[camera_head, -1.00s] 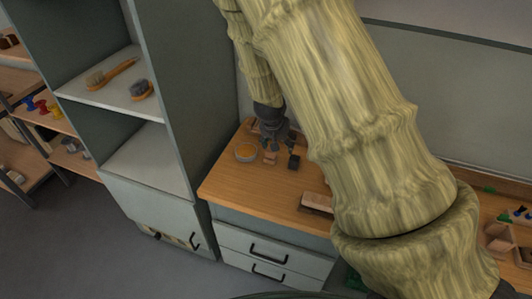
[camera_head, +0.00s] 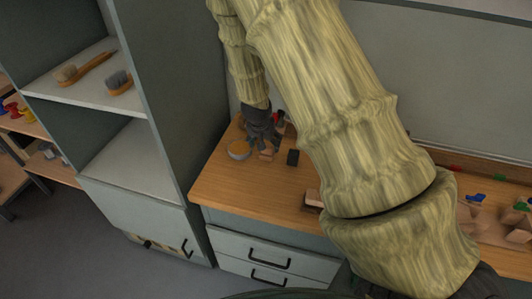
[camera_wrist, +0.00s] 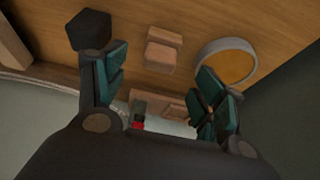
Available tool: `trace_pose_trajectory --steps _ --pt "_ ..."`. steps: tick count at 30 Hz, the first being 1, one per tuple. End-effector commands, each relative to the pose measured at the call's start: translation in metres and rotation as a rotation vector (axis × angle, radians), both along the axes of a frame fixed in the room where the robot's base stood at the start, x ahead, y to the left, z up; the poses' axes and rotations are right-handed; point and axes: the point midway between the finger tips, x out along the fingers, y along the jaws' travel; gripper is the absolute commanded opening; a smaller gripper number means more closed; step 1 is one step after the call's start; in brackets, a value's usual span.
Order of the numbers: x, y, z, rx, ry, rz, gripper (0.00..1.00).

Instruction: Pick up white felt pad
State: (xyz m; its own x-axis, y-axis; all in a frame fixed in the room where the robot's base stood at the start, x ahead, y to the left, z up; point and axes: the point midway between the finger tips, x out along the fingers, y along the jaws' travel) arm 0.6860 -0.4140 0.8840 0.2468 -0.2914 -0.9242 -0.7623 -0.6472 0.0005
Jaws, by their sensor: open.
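My gripper (camera_head: 261,143) hangs above the left end of the wooden workbench (camera_head: 238,185), beside a round dish. In the wrist view its two dark green fingers are spread apart, with nothing held between them (camera_wrist: 160,82). A pale patch (camera_wrist: 172,128) shows low between the fingers, partly hidden by the gripper body. I cannot tell whether it is the white felt pad or the wall behind. No other white pad can be made out.
The round pale-rimmed dish (camera_wrist: 226,62) and a small wooden block (camera_wrist: 163,50) lie near the fingers. A black block (camera_head: 293,157) stands to the right. A grey shelf unit (camera_head: 120,155) with brushes rises at left. The bench's front left is clear.

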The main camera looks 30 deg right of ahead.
Motion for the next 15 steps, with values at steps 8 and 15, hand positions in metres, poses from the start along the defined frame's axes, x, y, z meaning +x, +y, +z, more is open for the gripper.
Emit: trace_pose_trajectory --steps 8,15 --pt "0.005 -0.004 -0.019 0.000 0.000 0.001 0.70" --pt "0.008 -0.007 -0.031 0.001 0.002 0.001 0.70"
